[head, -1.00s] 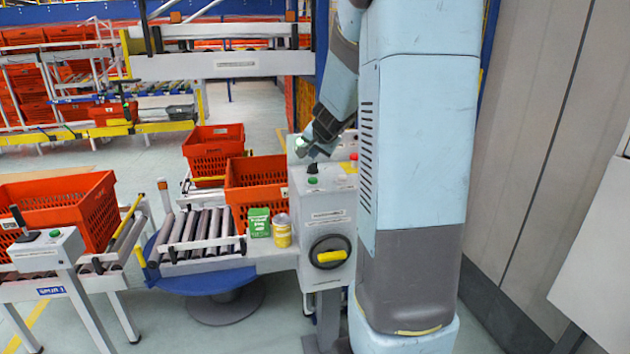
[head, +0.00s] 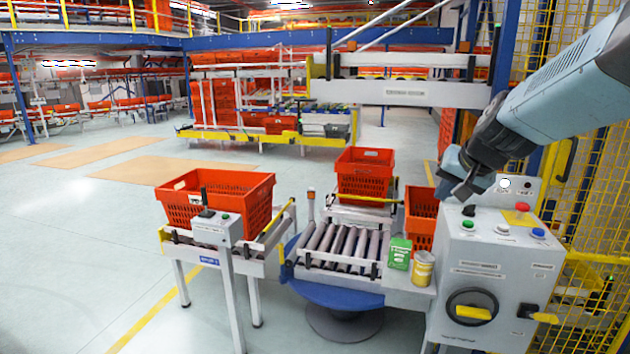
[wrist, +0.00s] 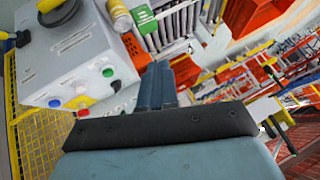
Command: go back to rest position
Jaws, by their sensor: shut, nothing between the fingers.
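My gripper (head: 462,187) is shut and empty. In the head view it hangs over the left side of the grey control box (head: 487,268), near its knobs, with my arm coming in from the upper right. In the wrist view my gripper (wrist: 158,84) points away at the middle, its fingers together. The control box (wrist: 75,60) shows there at the upper left. I cannot tell whether the fingertips touch the box or its knobs.
A green box (head: 398,253) and a yellow can (head: 422,269) stand beside the control box. A roller turntable (head: 340,247) and orange totes (head: 215,197) stand to the left. Yellow mesh fencing (head: 598,190) is at the right. Open floor (head: 85,250) lies at the far left.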

